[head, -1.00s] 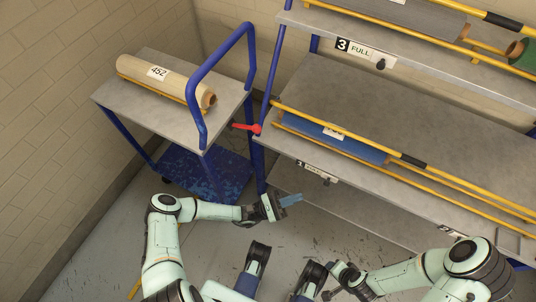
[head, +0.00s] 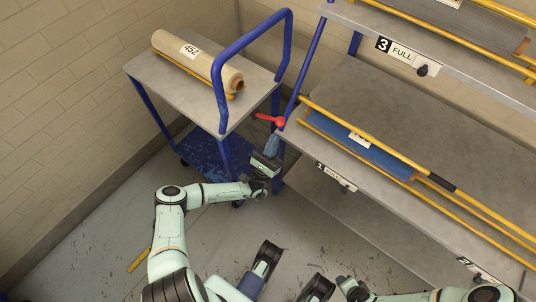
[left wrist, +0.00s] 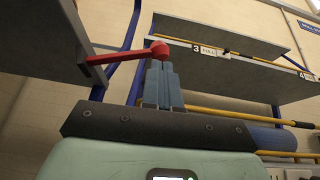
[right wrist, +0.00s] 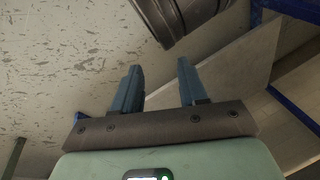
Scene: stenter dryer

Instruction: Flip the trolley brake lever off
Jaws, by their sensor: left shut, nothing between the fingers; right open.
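The red brake lever (head: 270,120) sticks out roughly level in the gap between the trolley top (head: 152,78) and the rack, near the trolley's blue handle (head: 222,75). In the left wrist view the lever (left wrist: 125,54) runs from the grey trolley edge on the left to a thick rounded red end. My left gripper (head: 276,143) is shut and empty. Its fingertips (left wrist: 159,64) are just below that rounded end; I cannot tell if they touch. My right gripper (right wrist: 158,75) is open and empty over the floor; its fingers are not clear in the head view.
A fabric roll (head: 200,62) labelled 452 lies on the trolley. The rack (head: 400,120) on the right carries a blue roll (head: 360,143) and yellow bars, close beside my left gripper. Walls close off the back and left. Open floor (head: 215,235) lies in front.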

